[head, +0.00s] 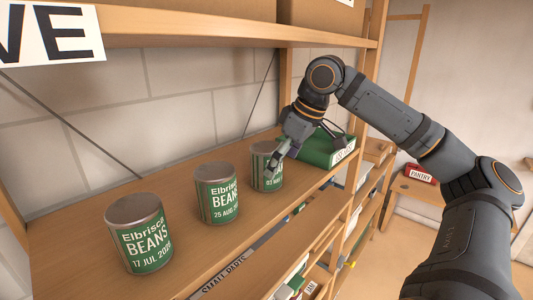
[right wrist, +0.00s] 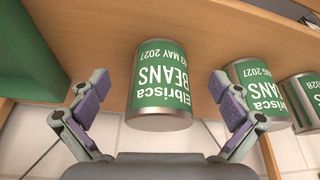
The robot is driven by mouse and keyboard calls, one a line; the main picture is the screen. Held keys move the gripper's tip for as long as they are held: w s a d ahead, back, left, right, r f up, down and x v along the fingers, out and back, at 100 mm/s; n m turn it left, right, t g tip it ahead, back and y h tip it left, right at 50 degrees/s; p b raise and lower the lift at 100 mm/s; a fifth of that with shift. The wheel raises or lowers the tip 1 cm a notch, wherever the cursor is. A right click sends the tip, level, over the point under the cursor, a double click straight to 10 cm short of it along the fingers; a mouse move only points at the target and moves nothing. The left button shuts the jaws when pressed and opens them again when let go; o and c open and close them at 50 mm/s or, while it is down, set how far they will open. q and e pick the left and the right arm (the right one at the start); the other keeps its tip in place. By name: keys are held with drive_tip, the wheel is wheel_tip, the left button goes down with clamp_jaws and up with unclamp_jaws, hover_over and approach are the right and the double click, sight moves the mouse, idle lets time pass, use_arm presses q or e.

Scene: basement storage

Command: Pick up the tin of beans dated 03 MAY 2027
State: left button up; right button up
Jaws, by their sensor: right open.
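The green-labelled Elbrisca Beans tin dated 03 MAY 2027 (head: 259,179) stands upright on the wooden shelf, furthest along the row of three. My right gripper (head: 274,163) is at this tin and partly covers it in the head view. In the right wrist view the tin (right wrist: 164,84) appears upside down, its date readable, between the two spread fingers of my right gripper (right wrist: 157,100). A gap shows on each side. The tin dated 25 AUG (head: 217,194) and the tin dated 17 JUL 2028 (head: 139,236) stand nearer. My left gripper is out of view.
A green box (head: 322,149) stands just beyond the tin; its side (right wrist: 25,55) shows at left in the right wrist view. An upper shelf (head: 220,33) runs overhead. The AUG tin (right wrist: 257,85) is close to the right finger.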

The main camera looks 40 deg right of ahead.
sight(274, 148)
drive_tip(key=shift+w+a+r+p, duration=0.15)
drive_tip(key=shift+w+p, duration=0.4)
drive_tip(key=shift+p, duration=0.45)
drive_tip(key=shift+w+a+r+p, duration=0.15)
drive_tip(key=shift+w+p, duration=0.35)
drive_tip(key=shift+p, duration=0.5)
drive_tip(key=shift+w+a+p, duration=0.15)
drive_tip(key=shift+w+p, duration=0.4)
drive_tip(key=shift+p, duration=0.45)
drive_tip(key=x, duration=0.1)
drive_tip(key=b+x, duration=0.1)
drive_tip(key=shift+s+a+f, duration=0.1)
drive_tip(key=shift+f, duration=0.25)
drive_tip(key=shift+w+f, duration=0.25)
drive_tip(key=shift+f, duration=0.25)
drive_tip(key=shift+s, duration=0.15)
drive_tip(key=c, duration=1.7)
